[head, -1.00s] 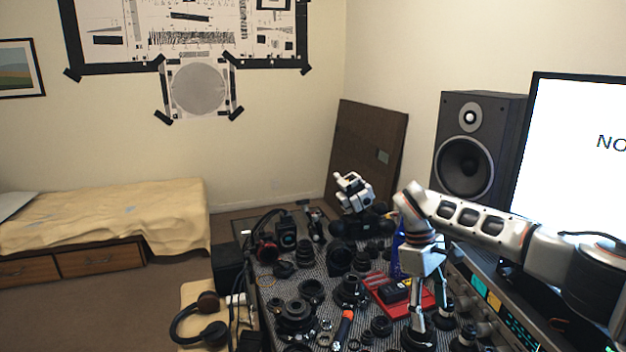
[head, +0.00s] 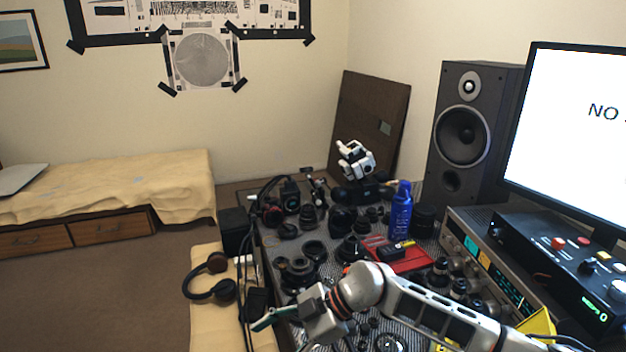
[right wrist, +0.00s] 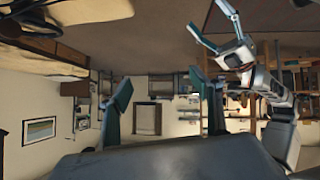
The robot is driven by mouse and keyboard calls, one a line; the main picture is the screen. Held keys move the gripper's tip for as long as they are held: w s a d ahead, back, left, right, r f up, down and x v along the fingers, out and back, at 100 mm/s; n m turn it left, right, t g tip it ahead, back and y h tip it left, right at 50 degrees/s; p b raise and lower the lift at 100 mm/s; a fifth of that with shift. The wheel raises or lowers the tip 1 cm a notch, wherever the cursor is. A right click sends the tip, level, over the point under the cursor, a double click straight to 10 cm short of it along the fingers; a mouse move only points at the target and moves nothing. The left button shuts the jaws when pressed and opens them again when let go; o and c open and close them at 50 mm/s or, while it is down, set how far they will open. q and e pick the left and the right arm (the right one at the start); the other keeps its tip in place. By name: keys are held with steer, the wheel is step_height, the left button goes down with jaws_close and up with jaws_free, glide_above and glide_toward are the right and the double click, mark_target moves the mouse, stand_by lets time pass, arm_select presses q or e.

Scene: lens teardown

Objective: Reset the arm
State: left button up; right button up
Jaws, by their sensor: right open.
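My right arm (head: 430,312) comes in from the lower right of the head view and reaches left across the front of the table. Its gripper (head: 266,320) points left near the table's left edge, with teal fingertips and nothing visible in them. In the right wrist view, my right gripper (right wrist: 162,90) shows two teal fingers spread wide with an empty gap. My left gripper (right wrist: 210,27) appears at the top right of that view, its teal fingers apart and empty. The left arm is not seen in the head view.
The table holds several lens parts (head: 297,270), a red tray (head: 412,262), a blue bottle (head: 400,212) and a small white robot-like device (head: 355,160). Headphones (head: 224,290) lie on a bench at left. A speaker (head: 470,140), electronics and a monitor (head: 570,125) stand at right.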

steer(key=s+a+r+t+y, duration=0.2)
steer(key=a+r+y, duration=0.3)
steer(key=r, duration=0.3)
steer(key=w+d+r+m+t+y, duration=0.3)
steer(key=w+r+t, duration=0.1)
steer(key=r+t, duration=0.5)
steer(key=w+d+f+m+t+h, duration=0.25)
steer(key=d+m+t+h, duration=0.45)
steer(key=d, duration=0.5)
steer(key=w+d+f+m+t+h, duration=0.25)
steer(key=d+m+h, duration=0.45)
steer(key=d, duration=0.5)
steer(key=s+d+f+g+h, duration=0.4)
steer(key=s+d+f+h, duration=0.3)
steer(key=d+f, duration=0.45)
steer(key=s+d+f+n+g+h, duration=0.1)
steer(key=s+d+f+g, duration=0.25)
steer(key=s+d, duration=0.35)
steer(key=s+d+f+g+h, duration=0.1)
steer(key=s+d+f+g, duration=0.3)
steer(key=s, duration=0.6)
steer(key=w+a+f+m+t+y, duration=0.1)
steer(key=a+f+m+t+y, duration=0.1)
steer(key=a+f+y, duration=0.5)
steer(key=a+f+t, duration=0.1)
steer(key=a+f, duration=0.5)
steer(key=a, duration=0.2)
steer(key=shift+w+f+t, duration=0.2)
steer(key=shift+w+t, duration=0.05)
steer(key=shift+t, duration=0.15)
